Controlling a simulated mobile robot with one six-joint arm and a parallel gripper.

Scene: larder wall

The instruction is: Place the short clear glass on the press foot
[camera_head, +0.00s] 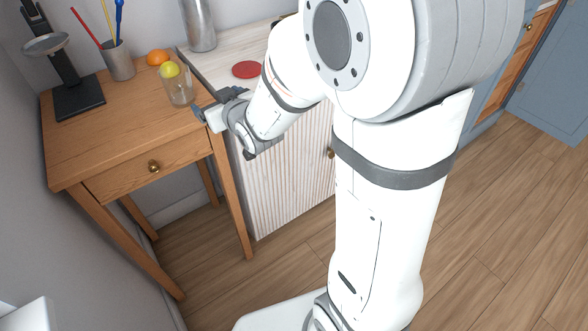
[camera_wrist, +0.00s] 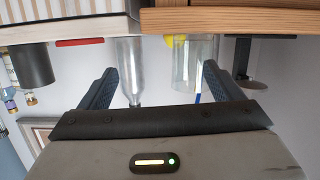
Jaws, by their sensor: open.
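The short clear glass (camera_head: 180,92) stands upright on the wooden table, near its right edge. It also shows in the wrist view (camera_wrist: 192,65), where the scene appears upside down. The press foot (camera_head: 78,97) is a flat black base at the table's left, below a dark column with a ring (camera_head: 46,43); nothing stands on it. My gripper (camera_head: 203,112) is open and empty, just right of the glass in the head view. In the wrist view my gripper (camera_wrist: 160,73) has its fingers apart, the right fingertip overlapping the glass's edge; contact cannot be told.
A lemon (camera_head: 170,68) and an orange (camera_head: 157,58) lie behind the glass. A grey cup (camera_head: 119,62) holds coloured sticks between press and fruit. A metal bottle (camera_head: 199,25) and a red disc (camera_head: 246,69) are on the pale cabinet. The table's front is clear.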

